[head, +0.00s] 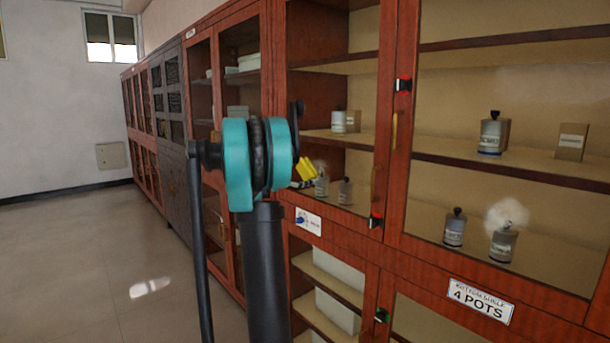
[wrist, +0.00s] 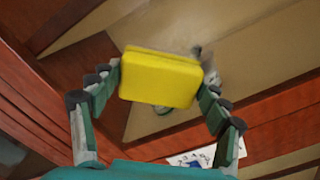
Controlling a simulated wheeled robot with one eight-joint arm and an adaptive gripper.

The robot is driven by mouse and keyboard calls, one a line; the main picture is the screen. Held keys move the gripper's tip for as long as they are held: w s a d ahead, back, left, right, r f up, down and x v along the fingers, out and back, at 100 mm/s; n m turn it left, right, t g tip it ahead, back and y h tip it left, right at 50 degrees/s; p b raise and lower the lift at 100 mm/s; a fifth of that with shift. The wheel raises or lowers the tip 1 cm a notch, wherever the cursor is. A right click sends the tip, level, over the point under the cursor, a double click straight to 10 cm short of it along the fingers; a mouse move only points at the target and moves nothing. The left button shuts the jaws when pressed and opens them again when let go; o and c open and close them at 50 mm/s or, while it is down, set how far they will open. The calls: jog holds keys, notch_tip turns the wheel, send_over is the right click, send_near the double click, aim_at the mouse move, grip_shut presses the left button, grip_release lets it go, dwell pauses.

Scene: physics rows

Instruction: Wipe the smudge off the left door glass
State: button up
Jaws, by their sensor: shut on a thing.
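My gripper (wrist: 160,84) is shut on a yellow sponge (wrist: 160,78), with one finger at each end of it. In the head view the sponge (head: 306,168) shows just right of my teal arm joint, in front of the left door glass (head: 335,95); my arm partly hides the gripper. A faint whitish smudge (head: 320,166) shows on that glass beside the sponge. In the wrist view a pale haze (wrist: 182,44) lies just past the sponge's upper edge. I cannot tell whether the sponge touches the glass.
Another whitish patch (head: 507,213) is on the right door glass, in front of a jar. Jars and boxes stand on shelves behind the glass. Door handles (head: 376,183) and small latches (head: 403,85) stick out. A "4 POTS" label (head: 480,301) is below. Floor at left is clear.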

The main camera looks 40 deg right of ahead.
aim_at(335, 173)
jog(key=shift+s+r, duration=0.15)
jog(key=shift+r, duration=0.4)
jog(key=shift+s+d, duration=0.15)
jog(key=shift+s, duration=1.95)
jog(key=shift+s+d, duration=0.2)
jog(key=shift+s, duration=1.9)
jog(key=shift+s+d, duration=0.15)
jog(key=shift+s, duration=1.95)
jog(key=shift+w, duration=0.1)
jog(key=shift+w+a, duration=0.15)
jog(key=shift+w, duration=1.95)
jog(key=shift+w+a, duration=0.2)
jog(key=shift+w, duration=1.9)
jog(key=shift+w+a, duration=0.15)
jog(key=shift+w, duration=1.95)
jog(key=shift+s+a, duration=0.15)
jog(key=shift+a, duration=1.35)
jog(key=shift+s+a, duration=0.15)
jog(key=shift+a, duration=1.35)
